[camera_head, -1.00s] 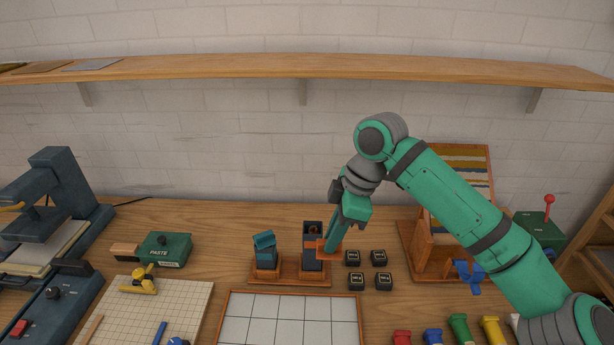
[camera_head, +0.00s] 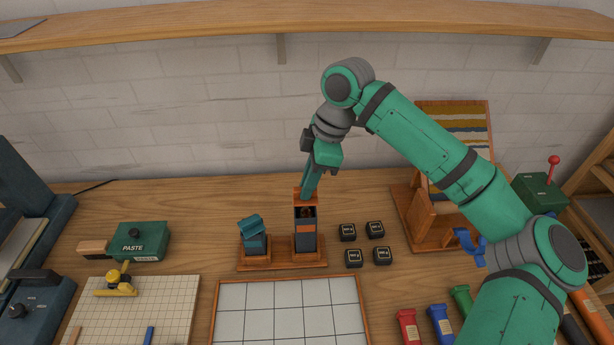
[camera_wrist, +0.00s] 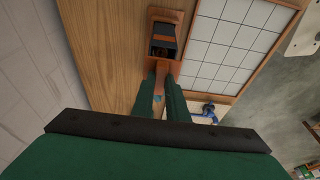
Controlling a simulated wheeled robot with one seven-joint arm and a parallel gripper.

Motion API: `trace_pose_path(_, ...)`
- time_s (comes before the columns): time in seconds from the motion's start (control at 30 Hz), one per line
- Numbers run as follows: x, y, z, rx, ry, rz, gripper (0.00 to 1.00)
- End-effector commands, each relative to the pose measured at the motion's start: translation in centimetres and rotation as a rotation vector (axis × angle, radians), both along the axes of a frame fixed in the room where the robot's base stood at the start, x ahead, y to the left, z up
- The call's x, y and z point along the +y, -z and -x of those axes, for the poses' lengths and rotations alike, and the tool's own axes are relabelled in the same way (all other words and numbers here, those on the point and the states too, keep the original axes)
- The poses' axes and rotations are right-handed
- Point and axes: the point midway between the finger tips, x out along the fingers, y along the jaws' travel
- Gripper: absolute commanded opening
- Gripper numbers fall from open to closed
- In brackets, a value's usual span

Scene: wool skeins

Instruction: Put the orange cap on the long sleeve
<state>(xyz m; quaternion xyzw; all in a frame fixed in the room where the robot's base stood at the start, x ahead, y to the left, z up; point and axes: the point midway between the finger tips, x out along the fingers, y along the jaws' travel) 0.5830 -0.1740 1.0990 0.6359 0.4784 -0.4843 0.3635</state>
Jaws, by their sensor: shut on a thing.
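The long sleeve (camera_head: 305,238) is a tall dark box with an orange band, upright on a wooden stand (camera_head: 283,264). Its open top shows something dark inside. My gripper (camera_head: 306,194) is shut on the orange cap (camera_head: 299,195), at the height of the sleeve's top and by its far edge. I cannot tell whether cap and sleeve touch. In the wrist view the sleeve (camera_wrist: 163,40) lies just beyond my fingertips (camera_wrist: 160,78), its opening uncovered. The fingers partly hide the cap.
A shorter teal sleeve (camera_head: 255,245) with a tilted teal lid (camera_head: 250,225) stands left on the stand. Several small black blocks (camera_head: 353,258) lie to the right. A wood-framed white grid tray (camera_head: 290,312) lies in front. A wooden loom-like frame (camera_head: 430,215) stands further right.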

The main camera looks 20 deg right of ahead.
Motion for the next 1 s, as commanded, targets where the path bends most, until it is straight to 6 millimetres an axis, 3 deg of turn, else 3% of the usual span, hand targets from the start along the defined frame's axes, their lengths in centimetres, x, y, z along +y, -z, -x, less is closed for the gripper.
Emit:
trace_pose_path(0.5, 0.0, 3.8, 0.0, -0.002, -0.002, -0.001, 0.0)
trace_pose_path(1.0, 0.0, 4.3, 0.0, -0.002, -0.002, -0.001, 0.0)
